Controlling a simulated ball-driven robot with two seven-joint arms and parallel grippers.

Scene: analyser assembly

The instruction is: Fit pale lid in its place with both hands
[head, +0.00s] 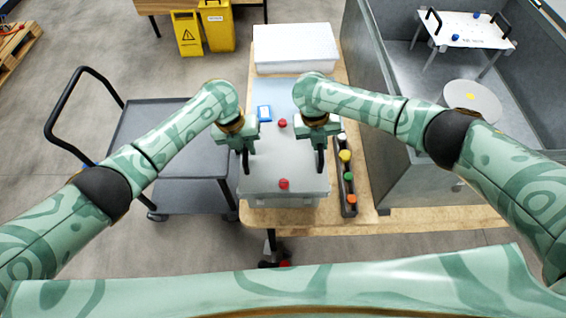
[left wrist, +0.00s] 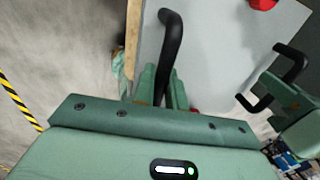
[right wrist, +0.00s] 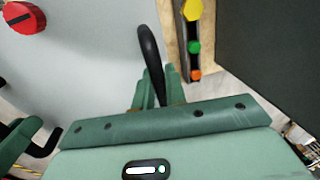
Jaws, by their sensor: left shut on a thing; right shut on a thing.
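The pale grey lid (head: 265,172) is a flat panel with two red knobs (head: 284,184) and a black handle on each side. It lies over a grey box body (head: 283,202) on the wooden table; I cannot tell whether it is seated or slightly above. My left gripper (head: 245,150) is shut on the left black handle, which shows in the left wrist view (left wrist: 172,45). My right gripper (head: 320,143) is shut on the right black handle, which shows in the right wrist view (right wrist: 150,50). The fingers hide part of each handle.
A strip of coloured knobs (head: 347,178) stands right of the lid. A grey cart (head: 180,140) stands left. A large grey bin (head: 410,150) at right holds a white panel (head: 465,30).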

